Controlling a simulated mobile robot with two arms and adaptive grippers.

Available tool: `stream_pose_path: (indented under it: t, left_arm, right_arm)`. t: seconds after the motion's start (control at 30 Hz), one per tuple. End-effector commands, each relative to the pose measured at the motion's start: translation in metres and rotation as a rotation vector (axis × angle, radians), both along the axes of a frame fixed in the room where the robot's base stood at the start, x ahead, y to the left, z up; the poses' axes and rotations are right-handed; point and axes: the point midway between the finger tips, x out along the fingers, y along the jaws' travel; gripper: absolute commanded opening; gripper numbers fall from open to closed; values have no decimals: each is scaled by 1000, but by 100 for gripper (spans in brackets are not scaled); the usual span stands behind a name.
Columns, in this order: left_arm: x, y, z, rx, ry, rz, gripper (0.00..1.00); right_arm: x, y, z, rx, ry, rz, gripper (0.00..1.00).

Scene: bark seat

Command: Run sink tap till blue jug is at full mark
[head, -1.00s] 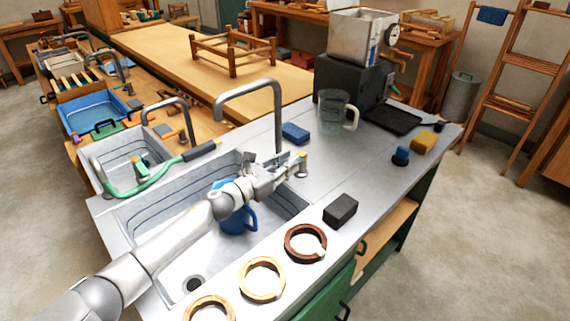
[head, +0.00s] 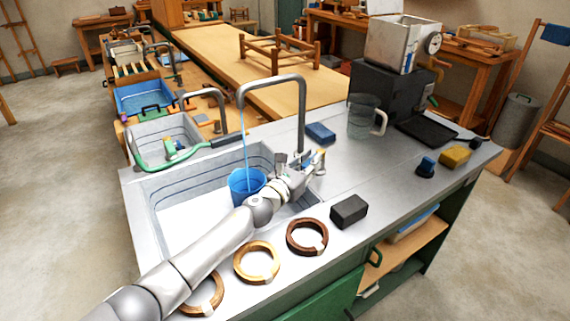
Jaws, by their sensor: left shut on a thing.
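The blue jug (head: 246,183) stands in the large steel sink (head: 165,225) under the spout. A thin stream of water (head: 244,140) falls from the tall grey tap (head: 302,110) into the jug. My left gripper (head: 313,161) is shut on the small tap handle (head: 321,166) on the counter right of the spout's base. My forearm covers part of the sink and of the jug's right side. The full mark and the water level inside the jug cannot be made out. My right gripper is not in view.
A clear jug (head: 363,117), a blue sponge (head: 320,132) and a black block (head: 349,211) stand on the counter. Several wooden rings, one of them dark (head: 307,238), lie along the front edge. A green hose (head: 185,156) lies over the smaller sink.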

Motion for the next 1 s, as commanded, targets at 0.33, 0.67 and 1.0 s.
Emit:
stream_pose_path:
  t: [0.33,0.67,1.0]
  left_arm:
    - [-1,-12,-2,3,3,2,0]
    - [-1,-12,-1,2,2,2,41]
    - [-3,-9,0,2,-1,2,41]
  right_arm:
    - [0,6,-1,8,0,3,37]
    - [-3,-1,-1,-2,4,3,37]
    - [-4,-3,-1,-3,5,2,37]
